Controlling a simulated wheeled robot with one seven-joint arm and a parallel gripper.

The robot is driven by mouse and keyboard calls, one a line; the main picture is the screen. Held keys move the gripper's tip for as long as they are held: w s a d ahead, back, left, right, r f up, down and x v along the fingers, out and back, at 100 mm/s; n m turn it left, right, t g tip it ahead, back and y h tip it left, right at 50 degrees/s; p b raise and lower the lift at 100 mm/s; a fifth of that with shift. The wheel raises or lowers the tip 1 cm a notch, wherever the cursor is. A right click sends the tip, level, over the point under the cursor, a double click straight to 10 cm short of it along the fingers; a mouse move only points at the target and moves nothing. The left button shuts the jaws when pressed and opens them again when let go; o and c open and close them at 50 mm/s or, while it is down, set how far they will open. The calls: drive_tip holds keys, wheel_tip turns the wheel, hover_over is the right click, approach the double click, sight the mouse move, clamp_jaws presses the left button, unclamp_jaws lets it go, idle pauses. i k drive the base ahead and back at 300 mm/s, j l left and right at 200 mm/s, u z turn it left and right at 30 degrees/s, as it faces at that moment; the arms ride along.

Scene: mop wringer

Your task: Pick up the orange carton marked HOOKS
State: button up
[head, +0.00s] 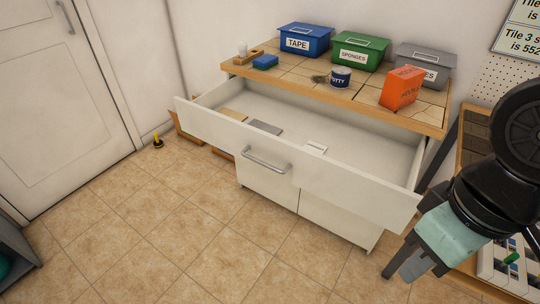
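The orange carton (398,92) stands on the right part of the tiled worktop, with faint, hard-to-read lettering on its faces. It partly covers the label of the grey bin behind it. My gripper (417,266) is at the lower right, below and to the right of the carton, well apart from it and pointing down toward the floor. Its fingertips are seen edge-on, so I cannot tell whether it is open or shut. No object shows in it.
The wide drawer (290,160) below the worktop is pulled out, with a few flat pieces inside. A PUTTY can (340,78), a blue sponge (265,62), a blue TAPE bin (304,40) and a green SPONGES bin (358,50) stand on top. The floor in front is clear.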

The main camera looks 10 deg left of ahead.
sight(402, 86)
drive_tip(key=i+j, duration=0.2)
drive_tip(key=i, duration=0.35)
drive_tip(key=i+j, duration=0.2)
drive_tip(key=i, duration=0.35)
drive_tip(key=k+j+u, duration=0.05)
